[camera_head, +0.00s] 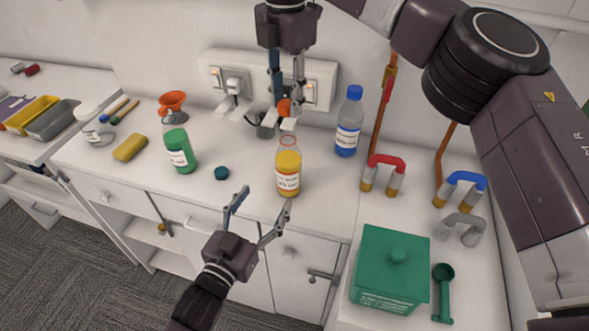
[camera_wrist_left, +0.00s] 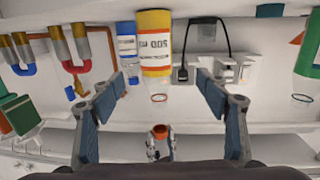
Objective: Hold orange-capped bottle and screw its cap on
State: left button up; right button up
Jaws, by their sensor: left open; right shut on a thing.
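The bottle (camera_head: 288,175) with yellow contents and a white label stands upright and uncapped on the white counter. It appears upside down in the left wrist view (camera_wrist_left: 155,45), between the finger lines. The orange cap (camera_head: 284,107) is held by my right gripper (camera_head: 286,115), above and slightly behind the bottle's open mouth, apart from it. The cap also shows in the left wrist view (camera_wrist_left: 159,131). My left gripper (camera_head: 262,205) is open and empty at the counter's front edge, in front of the bottle, with its fingers spread towards it.
A blue-capped bottle (camera_head: 348,125) stands right of the yellow one. A green bottle (camera_head: 180,150) and loose teal cap (camera_head: 221,173) are left. A wall socket panel (camera_head: 320,78) is behind. Pipe-like red-topped piece (camera_head: 387,161) and green box (camera_head: 388,262) are right.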

jog(key=shift+w+f+m, duration=0.1)
jog(key=shift+w+m, duration=0.2)
jog(key=shift+w, duration=0.4)
jog(key=shift+s+r, duration=0.25)
jog(key=shift+s, duration=0.25)
jog(key=shift+w+f, duration=0.1)
jog(key=shift+w, duration=0.05)
pick_arm(q)
jog(key=shift+t+h, duration=0.3)
jog(key=r+x, duration=0.1)
jog(key=x, duration=0.7)
jog(key=r+x, duration=0.1)
jog(key=x, duration=0.3)
jog(key=shift+w+d+r, duration=0.2)
jog(key=shift+d+r, duration=0.15)
jog(key=shift+d, duration=0.05)
jog(key=shift+c, duration=0.5)
jog(key=c, duration=1.7)
pick_arm(e)
send_over(287, 134)
jog(key=shift+f, duration=2.5)
